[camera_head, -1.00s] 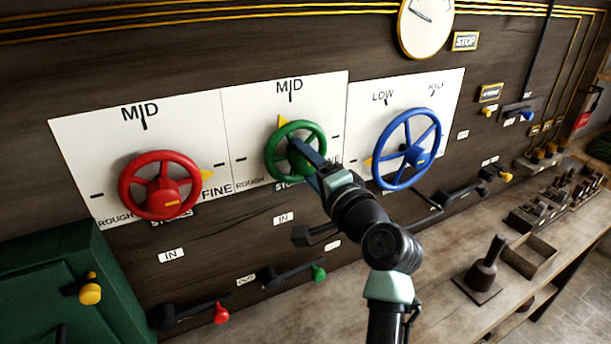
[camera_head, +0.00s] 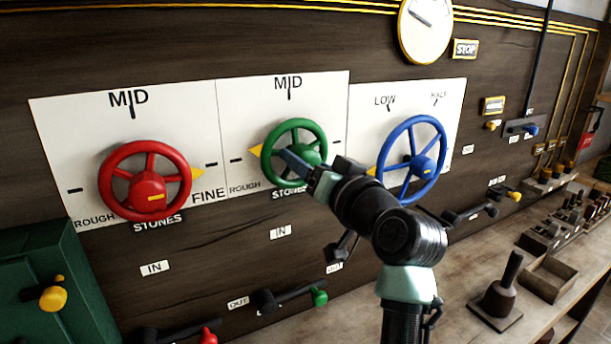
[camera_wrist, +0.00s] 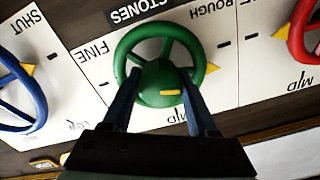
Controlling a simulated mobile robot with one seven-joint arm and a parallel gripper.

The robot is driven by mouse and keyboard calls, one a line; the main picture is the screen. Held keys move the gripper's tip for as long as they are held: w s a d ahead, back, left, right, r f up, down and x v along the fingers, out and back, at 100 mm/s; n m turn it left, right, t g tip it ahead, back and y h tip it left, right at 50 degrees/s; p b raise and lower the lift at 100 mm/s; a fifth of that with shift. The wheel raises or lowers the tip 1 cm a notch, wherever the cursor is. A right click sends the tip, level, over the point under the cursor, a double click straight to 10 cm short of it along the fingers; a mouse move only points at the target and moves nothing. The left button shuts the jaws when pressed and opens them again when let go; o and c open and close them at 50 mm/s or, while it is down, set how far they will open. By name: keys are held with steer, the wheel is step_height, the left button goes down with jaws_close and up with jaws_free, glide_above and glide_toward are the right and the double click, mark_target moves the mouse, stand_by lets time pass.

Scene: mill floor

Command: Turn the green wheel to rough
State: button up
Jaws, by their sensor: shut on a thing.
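The green wheel (camera_head: 310,131) is mounted on the middle white panel (camera_head: 240,100). That panel reads MID at the top and ROUGH at lower left. The wheel's yellow pointer (camera_head: 255,150) points left, close to the dash between MID and ROUGH, above the ROUGH label (camera_head: 244,187). My gripper (camera_head: 290,158) is at the wheel's hub. In the wrist view, the two fingers of my gripper (camera_wrist: 160,76) lie either side of the green hub (camera_wrist: 158,92) and are shut on it. The wrist view shows the panel upside down, with the pointer (camera_wrist: 212,69) at right.
A red wheel (camera_head: 145,152) is to the left and a blue wheel (camera_head: 429,145) to the right, close to my wrist. Levers with green (camera_head: 319,297) and red (camera_head: 208,336) knobs sit below. A wooden bench (camera_head: 450,285) with blocks runs along the right.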

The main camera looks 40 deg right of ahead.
steer(key=shift+f+n+b, duration=0.1)
steer(key=shift+n+b, duration=0.75)
steer(key=shift+n, duration=0.55)
steer(key=o, duration=1.4)
steer(key=shift+c, duration=0.2)
steer(key=b+v, duration=0.2)
steer(key=v, duration=1.1)
